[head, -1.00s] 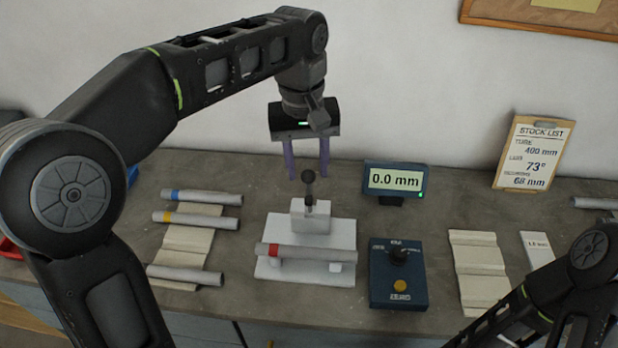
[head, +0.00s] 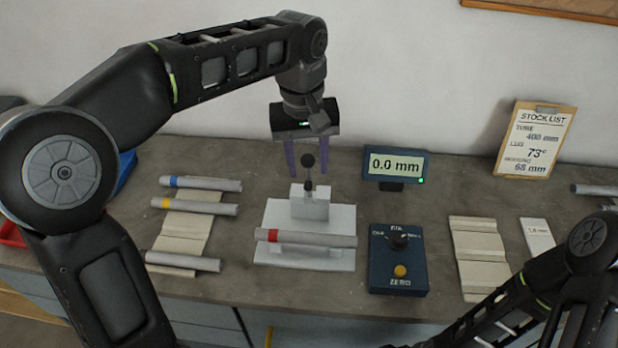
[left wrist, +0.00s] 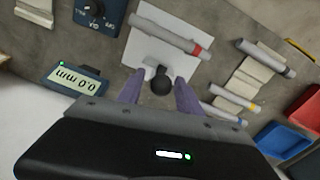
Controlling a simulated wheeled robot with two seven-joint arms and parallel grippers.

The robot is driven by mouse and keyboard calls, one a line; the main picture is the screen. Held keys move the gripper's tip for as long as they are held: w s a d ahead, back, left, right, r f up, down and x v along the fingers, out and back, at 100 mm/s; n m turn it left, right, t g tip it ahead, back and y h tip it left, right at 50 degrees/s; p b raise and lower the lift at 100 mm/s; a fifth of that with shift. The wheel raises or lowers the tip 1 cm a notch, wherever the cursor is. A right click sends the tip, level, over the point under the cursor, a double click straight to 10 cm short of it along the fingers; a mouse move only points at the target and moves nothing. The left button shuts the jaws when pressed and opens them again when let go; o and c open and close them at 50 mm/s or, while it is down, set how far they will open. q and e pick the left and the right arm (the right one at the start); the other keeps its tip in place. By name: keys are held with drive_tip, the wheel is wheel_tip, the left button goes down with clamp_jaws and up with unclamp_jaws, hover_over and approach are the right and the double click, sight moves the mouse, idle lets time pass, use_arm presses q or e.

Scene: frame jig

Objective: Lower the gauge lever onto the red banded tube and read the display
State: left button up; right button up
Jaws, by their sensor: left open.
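The red banded tube (head: 305,238) lies across the white gauge base (head: 345,213), its red band toward the left end. Behind it stands the gauge's white block (head: 310,203) with the dark lever and its round black knob (head: 307,160) sticking up. My left gripper (head: 307,170) is open, its two purple fingers on either side of the knob; in the left wrist view the knob (left wrist: 160,84) shows between the fingertips. I cannot tell whether they touch it. The display (head: 396,164) reads 0.0 mm. My right gripper is out of view.
A blue control box (head: 398,270) stands right of the gauge. A grooved cream block (head: 478,255) and stock list clipboard (head: 535,140) are farther right.

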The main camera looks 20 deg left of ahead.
sight(309, 175)
use_arm(q)
drive_tip(key=shift+d+f, duration=0.15)
drive_tip(key=shift+f, duration=2)
drive_tip(key=shift+c, duration=0.4)
drive_tip(key=c, duration=0.7)
drive_tip(key=s+f+t+b, duration=0.1)
drive_tip(key=t+b, duration=0.1)
drive_tip(key=b, duration=0.3)
drive_tip(key=s+f+t+b, duration=0.1)
drive_tip(key=s+t+b, duration=0.1)
drive_tip(key=b, duration=0.4)
drive_tip(key=s+d+f+t+y+b, duration=0.1)
drive_tip(key=b, duration=0.4)
drive_tip(key=shift+s+f+t+b, duration=0.25)
drive_tip(key=shift+f+t+b, duration=0.1)
drive_tip(key=shift+t, duration=0.05)
drive_tip(key=shift+s+f+b, duration=0.15)
drive_tip(key=shift+s+b, duration=0.15)
drive_tip(key=shift+b, duration=0.3)
drive_tip(key=o, duration=0.8)
